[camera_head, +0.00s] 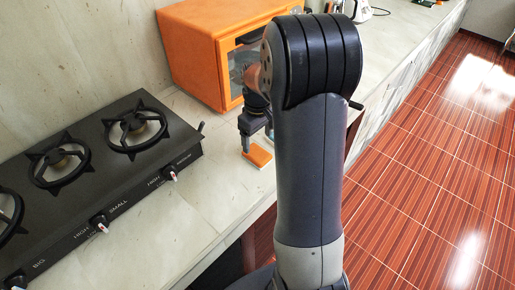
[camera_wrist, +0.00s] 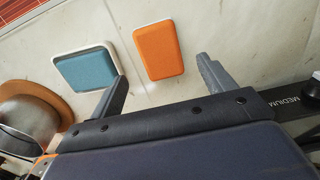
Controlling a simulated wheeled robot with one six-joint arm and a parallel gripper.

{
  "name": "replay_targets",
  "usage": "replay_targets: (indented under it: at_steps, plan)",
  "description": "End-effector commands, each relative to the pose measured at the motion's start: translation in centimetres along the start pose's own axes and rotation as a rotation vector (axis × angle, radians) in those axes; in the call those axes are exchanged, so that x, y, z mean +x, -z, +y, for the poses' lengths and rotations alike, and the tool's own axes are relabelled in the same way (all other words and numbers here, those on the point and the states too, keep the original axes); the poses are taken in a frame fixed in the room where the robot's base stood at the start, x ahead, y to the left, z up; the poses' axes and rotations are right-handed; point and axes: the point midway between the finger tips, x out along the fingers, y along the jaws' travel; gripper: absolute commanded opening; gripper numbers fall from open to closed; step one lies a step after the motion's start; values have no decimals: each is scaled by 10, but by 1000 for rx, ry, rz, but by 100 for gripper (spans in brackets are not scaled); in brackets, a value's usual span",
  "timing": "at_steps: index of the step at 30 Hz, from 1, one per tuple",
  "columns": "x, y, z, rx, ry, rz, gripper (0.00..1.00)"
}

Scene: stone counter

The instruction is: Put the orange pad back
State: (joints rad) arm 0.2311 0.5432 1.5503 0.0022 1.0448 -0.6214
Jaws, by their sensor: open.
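The orange pad (camera_head: 258,156), with a pale border, lies flat on the stone counter in front of the orange oven. In the wrist view the orange pad (camera_wrist: 159,50) lies ahead of and between my two fingers. My gripper (camera_head: 256,139) is open and empty just above the pad; its fingers also show in the wrist view (camera_wrist: 162,72). I cannot tell whether they touch the pad. A blue pad (camera_wrist: 86,70) with a white border lies left of the orange one, its corner close to the left finger. My arm hides the blue pad in the head view.
The orange oven (camera_head: 190,50) stands behind my gripper. A black gas stove (camera_head: 95,165) fills the left counter. Bare counter (camera_head: 207,185) lies between stove and edge; red floor tiles are right.

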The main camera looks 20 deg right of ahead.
Motion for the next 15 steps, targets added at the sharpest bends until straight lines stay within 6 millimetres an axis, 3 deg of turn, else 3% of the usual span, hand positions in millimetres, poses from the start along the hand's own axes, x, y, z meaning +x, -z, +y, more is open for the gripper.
replay_targets:
  at_steps: [6, 15]
  plan:
    - [-38, 0, 0, 0, -2, 2, 78]
    - [-51, 0, 0, 0, 0, 0, 78]
